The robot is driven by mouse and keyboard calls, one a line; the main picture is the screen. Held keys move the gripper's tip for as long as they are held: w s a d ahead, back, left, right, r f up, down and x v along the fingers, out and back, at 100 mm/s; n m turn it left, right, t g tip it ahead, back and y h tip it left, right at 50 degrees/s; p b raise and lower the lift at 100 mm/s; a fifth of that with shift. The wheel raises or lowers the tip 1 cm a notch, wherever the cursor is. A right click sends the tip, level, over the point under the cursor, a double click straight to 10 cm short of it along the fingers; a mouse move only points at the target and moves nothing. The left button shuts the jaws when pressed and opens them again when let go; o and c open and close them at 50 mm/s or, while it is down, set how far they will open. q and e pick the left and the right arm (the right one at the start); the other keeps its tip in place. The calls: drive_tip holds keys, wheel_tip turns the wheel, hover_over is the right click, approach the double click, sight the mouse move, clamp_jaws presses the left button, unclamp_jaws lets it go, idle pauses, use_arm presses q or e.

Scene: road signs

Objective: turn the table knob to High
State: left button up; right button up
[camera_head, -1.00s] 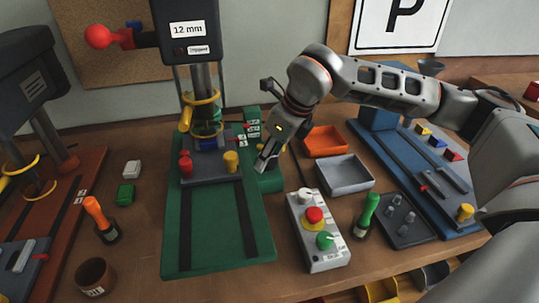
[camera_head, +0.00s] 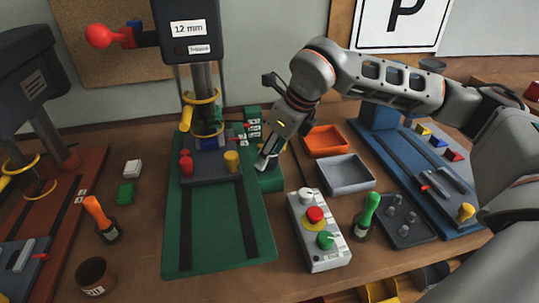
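My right gripper (camera_head: 267,161) reaches in from the right and points down at the green block (camera_head: 268,181) beside the green machine (camera_head: 208,245). Its light fingertips are close to the top of that block; I cannot tell whether they touch anything or how far apart they are. A green panel with small white labels (camera_head: 253,122) stands just behind, too small to read. Any knob at the fingertips is hidden by the gripper. A grey control box (camera_head: 318,252) in front carries a white knob (camera_head: 306,195), a red button (camera_head: 315,214) and a green knob (camera_head: 325,240). My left gripper is not in view.
An orange tray (camera_head: 325,141) and a grey tray (camera_head: 346,175) lie right of the gripper. A green-handled tool (camera_head: 367,215) stands beside the control box. The machine's dark column (camera_head: 206,85) rises left of the gripper.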

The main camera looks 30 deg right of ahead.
drive_tip(key=v, duration=1)
drive_tip(key=shift+s+r, duration=0.25)
drive_tip(key=shift+r, duration=0.1)
drive_tip(key=o, duration=0.3)
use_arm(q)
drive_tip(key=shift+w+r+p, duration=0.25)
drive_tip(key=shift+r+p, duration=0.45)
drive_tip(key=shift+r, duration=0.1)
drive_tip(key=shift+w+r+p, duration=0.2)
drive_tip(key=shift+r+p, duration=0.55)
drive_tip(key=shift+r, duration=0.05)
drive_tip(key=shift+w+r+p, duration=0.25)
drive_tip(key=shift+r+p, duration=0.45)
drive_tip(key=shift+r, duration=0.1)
use_arm(e)
drive_tip(key=shift+n, duration=0.6)
drive_tip(key=shift+x, duration=6.05)
drive_tip(key=shift+w, duration=0.15)
drive_tip(key=c, duration=1.1)
